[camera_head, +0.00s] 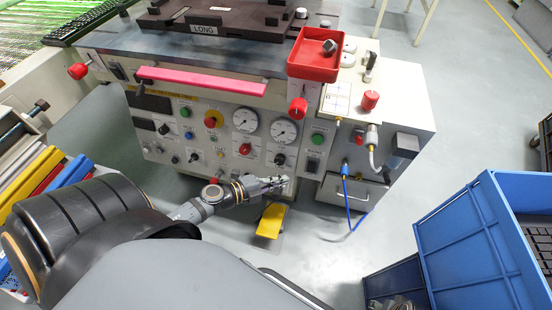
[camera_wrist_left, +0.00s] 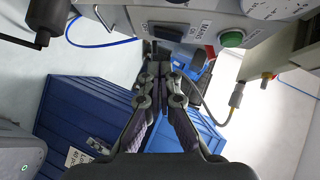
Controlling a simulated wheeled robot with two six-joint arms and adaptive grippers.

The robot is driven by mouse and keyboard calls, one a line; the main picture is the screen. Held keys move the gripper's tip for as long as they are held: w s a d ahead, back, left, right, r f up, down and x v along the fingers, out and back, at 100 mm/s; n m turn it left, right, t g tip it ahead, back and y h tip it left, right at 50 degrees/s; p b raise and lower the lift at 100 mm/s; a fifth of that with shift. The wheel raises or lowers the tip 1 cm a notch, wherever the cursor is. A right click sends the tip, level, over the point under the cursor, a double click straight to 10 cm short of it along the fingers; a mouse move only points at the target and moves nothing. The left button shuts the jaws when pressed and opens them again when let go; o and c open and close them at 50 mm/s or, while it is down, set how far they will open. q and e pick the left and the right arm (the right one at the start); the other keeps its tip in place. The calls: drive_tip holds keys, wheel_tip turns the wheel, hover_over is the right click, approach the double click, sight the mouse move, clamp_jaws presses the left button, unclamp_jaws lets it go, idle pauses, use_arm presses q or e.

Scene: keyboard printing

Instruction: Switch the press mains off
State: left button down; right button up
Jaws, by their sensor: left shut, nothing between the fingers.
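The press (camera_head: 170,105) stands in front of me with its panel of gauges, knobs and buttons. A black switch (camera_head: 312,164) sits low at the panel's right end, below a green button (camera_head: 318,139). I take it for the mains switch. In the left wrist view the switch (camera_wrist_left: 167,33) is beside a small label and the green button (camera_wrist_left: 232,39). Its on or off position is too small to tell. My left gripper (camera_head: 284,183) is shut and empty, just left of and below the switch. In the left wrist view its fingertips (camera_wrist_left: 160,58) are close to the switch; contact cannot be told.
A red tray (camera_head: 314,70) sits on the press top. A blue hose (camera_head: 346,195) hangs right of the switch. A yellow pedal (camera_head: 270,220) is below my gripper. Blue crates (camera_head: 470,245) stand at right. Floor between press and crates is mostly clear.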

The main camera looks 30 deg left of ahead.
use_arm(q)
drive_tip(key=shift+v, duration=1)
